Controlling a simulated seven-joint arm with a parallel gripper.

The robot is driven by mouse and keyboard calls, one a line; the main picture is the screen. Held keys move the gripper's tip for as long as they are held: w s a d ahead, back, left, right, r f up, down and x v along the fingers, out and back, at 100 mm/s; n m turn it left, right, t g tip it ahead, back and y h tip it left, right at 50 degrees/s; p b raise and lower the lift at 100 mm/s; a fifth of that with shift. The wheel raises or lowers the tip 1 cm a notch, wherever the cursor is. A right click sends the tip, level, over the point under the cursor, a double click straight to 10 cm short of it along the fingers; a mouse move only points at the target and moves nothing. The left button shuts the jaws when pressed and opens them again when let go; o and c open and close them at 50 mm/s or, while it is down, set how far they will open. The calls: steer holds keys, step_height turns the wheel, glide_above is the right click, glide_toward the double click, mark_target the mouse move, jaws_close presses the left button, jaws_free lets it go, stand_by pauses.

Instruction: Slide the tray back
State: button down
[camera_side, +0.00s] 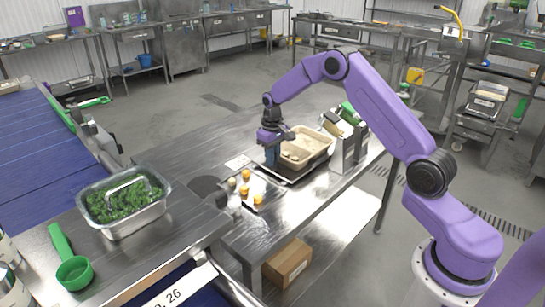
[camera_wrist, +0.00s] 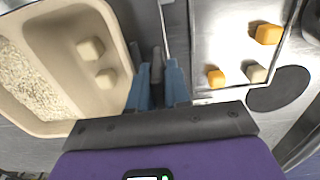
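In the wrist view the beige tray (camera_wrist: 62,14) holds pale grains and two pale blocks. A flat shiny metal tray (camera_wrist: 222,40) lies to the right of my fingers, with orange pieces (camera_wrist: 268,34) and a pale piece (camera_wrist: 257,73). My gripper (camera_wrist: 158,75) points down between the two trays, close to the beige tray's near side. Its blue fingers are near each other with a narrow grey strip between them. Whether they hold an edge is unclear.
Metal bins (camera_side: 344,137) stand right of the beige tray. A steel pan of greens (camera_side: 126,222) and a green scoop (camera_side: 74,270) stand at the front left, beside a blue conveyor (camera_side: 40,150). A dark round disc (camera_side: 207,188) lies left of the pieces.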

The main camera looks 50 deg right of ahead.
mark_target(296, 144)
steer(key=d, duration=1.1)
steer(key=shift+d+r, duration=0.1)
steer(key=shift+d, duration=0.25)
steer(key=c, duration=1.4)
jaws_free()
steer(key=shift+d, duration=0.1)
steer(key=shift+c, duration=0.2)
steer(key=shift+r, duration=0.1)
step_height(296, 144, up, 17)
steer(key=shift+a, duration=0.2)
